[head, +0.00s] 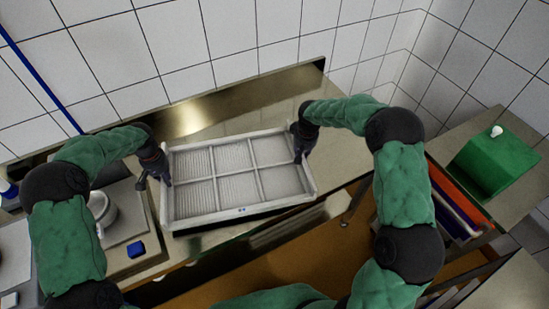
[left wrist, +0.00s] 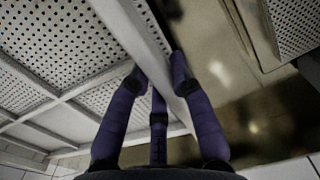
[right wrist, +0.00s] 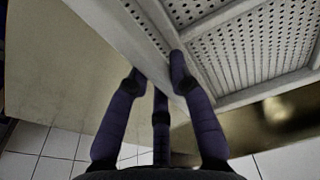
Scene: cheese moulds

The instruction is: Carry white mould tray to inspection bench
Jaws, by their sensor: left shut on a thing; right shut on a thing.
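The white mould tray (head: 239,210) is a shallow rectangle divided into several compartments with perforated or ribbed floors. In the head view it is at the middle, over the metal bench (head: 245,113). My left gripper (head: 163,177) is shut on its left side wall; the left wrist view shows the fingers (left wrist: 160,85) on both sides of that wall (left wrist: 133,30). My right gripper (head: 300,155) is shut on the right side wall, and the right wrist view shows its fingers (right wrist: 160,85) around the wall (right wrist: 135,45). Whether the tray touches the bench cannot be told.
Left of the tray are a scale-like device with a round metal pot (head: 103,208) and a small blue block (head: 136,249). A green box (head: 497,157) stands on a counter at the right, beside upright orange and blue boards (head: 455,203). A tiled wall (head: 240,35) closes the back.

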